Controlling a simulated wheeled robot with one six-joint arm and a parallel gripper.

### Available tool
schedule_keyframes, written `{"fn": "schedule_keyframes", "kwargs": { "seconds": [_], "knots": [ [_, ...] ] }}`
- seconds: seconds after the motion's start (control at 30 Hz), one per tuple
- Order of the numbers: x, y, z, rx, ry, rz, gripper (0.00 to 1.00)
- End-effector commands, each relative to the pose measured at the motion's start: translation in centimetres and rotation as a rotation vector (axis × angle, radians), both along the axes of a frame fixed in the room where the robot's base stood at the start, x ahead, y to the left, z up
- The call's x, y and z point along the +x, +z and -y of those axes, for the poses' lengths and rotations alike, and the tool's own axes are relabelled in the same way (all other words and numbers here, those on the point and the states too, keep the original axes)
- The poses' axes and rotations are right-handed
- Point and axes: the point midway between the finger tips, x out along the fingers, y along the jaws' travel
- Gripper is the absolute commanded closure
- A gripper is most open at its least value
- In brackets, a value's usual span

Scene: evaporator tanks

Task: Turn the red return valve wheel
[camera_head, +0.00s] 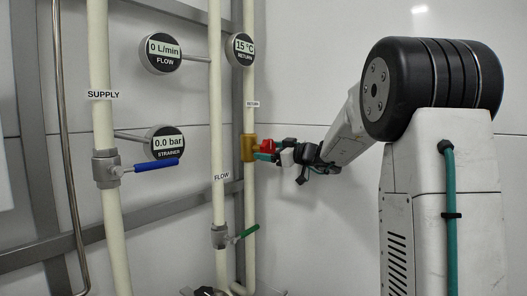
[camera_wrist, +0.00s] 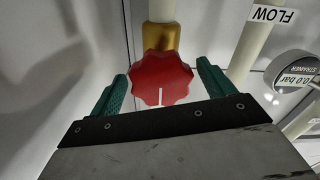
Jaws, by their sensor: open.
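The red return valve wheel (camera_wrist: 161,76) has a scalloped rim and a white line mark. It sits on a brass valve body (camera_wrist: 161,36), which also shows in the head view (camera_head: 248,148) on the pipe labelled RETURN. My gripper (camera_wrist: 160,88) is open, with one green finger on each side of the wheel. Gaps show between the fingers and the rim, so they look apart from it. In the head view my gripper (camera_head: 268,151) is at the wheel, and the wheel (camera_head: 276,145) is partly hidden by it.
A blue-handled valve (camera_head: 150,165) is on the SUPPLY pipe. A green-handled valve (camera_head: 244,234) sits below on the FLOW pipe.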

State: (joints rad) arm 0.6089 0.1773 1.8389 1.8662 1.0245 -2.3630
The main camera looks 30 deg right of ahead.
Motion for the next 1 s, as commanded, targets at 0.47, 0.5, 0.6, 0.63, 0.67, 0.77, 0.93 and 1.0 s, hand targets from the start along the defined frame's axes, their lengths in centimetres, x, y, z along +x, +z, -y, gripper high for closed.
{"fn": "schedule_keyframes", "kwargs": {
  "seconds": [0.47,0.5,0.6,0.63,0.67,0.77,0.93,1.0],
  "knots": [
    [2.7,0.0,-1.0,0.001,0.000,-0.001,0.19],
    [2.7,0.0,-1.0,0.001,0.000,-0.001,0.19],
    [2.7,0.0,-1.0,0.001,0.000,-0.001,0.38],
    [2.7,0.0,-1.0,0.001,0.000,-0.001,0.46],
    [2.7,0.0,-1.0,0.001,0.000,-0.001,0.55],
    [2.7,0.0,-1.0,0.001,0.000,-0.001,0.63],
    [2.7,0.0,-1.0,0.009,0.000,-0.004,0.63],
    [2.7,0.0,-1.0,0.021,0.000,-0.009,0.63]
  ]
}}
